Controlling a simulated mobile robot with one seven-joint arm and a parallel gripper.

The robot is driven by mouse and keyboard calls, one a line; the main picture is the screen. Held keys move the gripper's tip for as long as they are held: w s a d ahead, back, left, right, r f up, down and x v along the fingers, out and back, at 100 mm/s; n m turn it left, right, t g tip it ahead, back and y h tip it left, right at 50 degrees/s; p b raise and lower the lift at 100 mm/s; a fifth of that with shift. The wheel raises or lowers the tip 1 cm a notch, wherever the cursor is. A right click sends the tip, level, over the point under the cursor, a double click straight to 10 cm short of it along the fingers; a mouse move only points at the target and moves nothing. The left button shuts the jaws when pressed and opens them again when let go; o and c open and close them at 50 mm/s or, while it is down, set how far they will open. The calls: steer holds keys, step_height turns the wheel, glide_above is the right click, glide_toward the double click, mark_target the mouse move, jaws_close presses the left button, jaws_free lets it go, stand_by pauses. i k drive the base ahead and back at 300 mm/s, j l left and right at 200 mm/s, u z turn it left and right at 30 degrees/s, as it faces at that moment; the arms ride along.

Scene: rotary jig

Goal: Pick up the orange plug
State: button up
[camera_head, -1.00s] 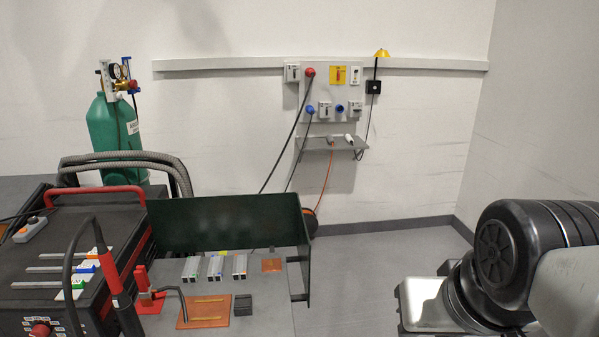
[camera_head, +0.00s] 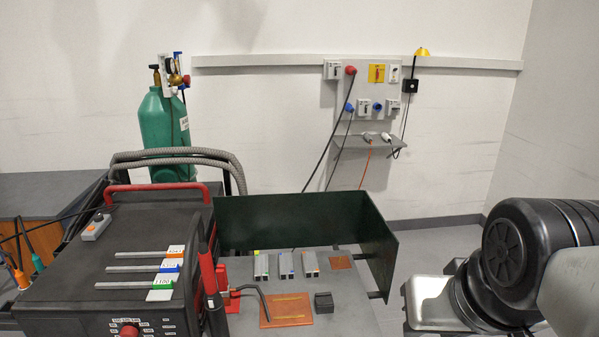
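An orange plug (camera_head: 21,279) shows at the far left edge, low in the head view. It hangs or stands on a dark cable beside the black machine, tip end low; its base is cut close to the frame edge. A teal plug (camera_head: 38,263) is just to its right. Another plug, grey-white (camera_head: 368,136) with an orange cable, lies on the wall shelf. My gripper is not in view; only links of my arm show at the right, far from the orange plug.
A black machine (camera_head: 120,225) with sliders and a red handle stands between the plugs and a work table (camera_head: 350,318) with a dark green screen (camera_head: 290,220). A green gas cylinder (camera_head: 167,135) stands behind. Open grey floor (camera_head: 440,250) lies right of the table.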

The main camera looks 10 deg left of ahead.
mark_target(21, 276)
steer(key=k+j, duration=0.1)
steer(key=j, duration=2.75)
steer(key=k+j, duration=0.15)
steer(key=j, duration=1.3)
